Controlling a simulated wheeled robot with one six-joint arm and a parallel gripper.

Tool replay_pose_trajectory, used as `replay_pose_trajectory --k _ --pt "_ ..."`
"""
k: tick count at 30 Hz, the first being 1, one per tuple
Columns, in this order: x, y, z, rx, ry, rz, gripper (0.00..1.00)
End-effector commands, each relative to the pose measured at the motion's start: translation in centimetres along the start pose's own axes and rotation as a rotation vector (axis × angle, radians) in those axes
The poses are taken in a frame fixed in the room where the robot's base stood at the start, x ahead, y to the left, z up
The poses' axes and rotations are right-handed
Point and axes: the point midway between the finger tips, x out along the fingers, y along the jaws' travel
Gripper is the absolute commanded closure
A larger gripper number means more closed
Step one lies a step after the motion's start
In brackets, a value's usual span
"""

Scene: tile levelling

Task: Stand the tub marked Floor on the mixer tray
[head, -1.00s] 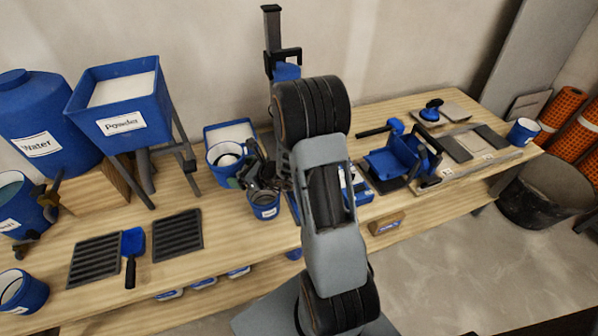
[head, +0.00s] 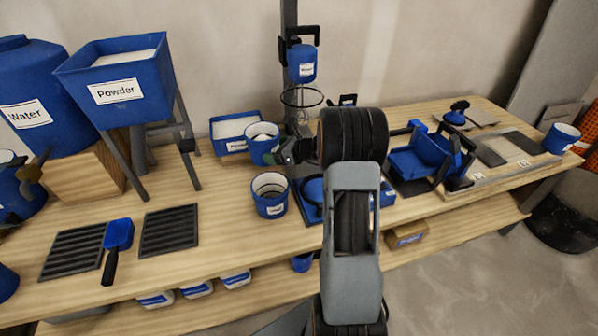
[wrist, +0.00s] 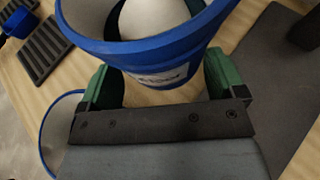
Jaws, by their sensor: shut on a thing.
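My gripper (wrist: 163,100) is shut on a blue tub (wrist: 140,45) with a white label, partly legible and seeming to read Floor. The tub holds a rounded white mass. It also shows in the head view (head: 262,146), upright, left of the mixer column, with my gripper (head: 288,152) at its right side. I cannot tell whether its bottom touches the bench. The mixer has a blue head (head: 301,64) and a wire ring (head: 302,97) below it. A dark flat plate (wrist: 275,85) lies right of the tub in the wrist view, seemingly the mixer tray; my arm mostly hides that area in the head view.
Another labelled blue tub (head: 270,197) stands just in front of the held one. A blue box of white material (head: 226,146) sits behind it. The powder hopper (head: 118,80) stands left. A blue tool (head: 432,160) and tile board (head: 510,160) lie right.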

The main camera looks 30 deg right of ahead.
Motion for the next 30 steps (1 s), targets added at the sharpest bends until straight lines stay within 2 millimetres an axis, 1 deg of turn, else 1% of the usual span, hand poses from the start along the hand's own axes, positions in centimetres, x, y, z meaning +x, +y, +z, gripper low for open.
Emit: replay_pose_trajectory --k 1,3,7,10,17,25,30 --pt "0.4 -0.1 -1.0 0.001 -0.003 0.000 0.74" --pt "0.8 -0.1 -2.0 0.001 -0.003 0.000 0.74" --pt "1.4 -0.1 -3.5 0.000 -0.003 0.000 0.74" --pt "1.8 -0.1 -4.1 -0.001 -0.004 -0.001 0.74" --pt "2.1 -0.1 -5.0 -0.002 -0.004 -0.001 0.74" --pt "3.2 -0.1 -7.7 0.000 -0.004 -0.001 0.74" --pt "3.3 -0.1 -7.9 -0.004 -0.005 -0.001 0.74"
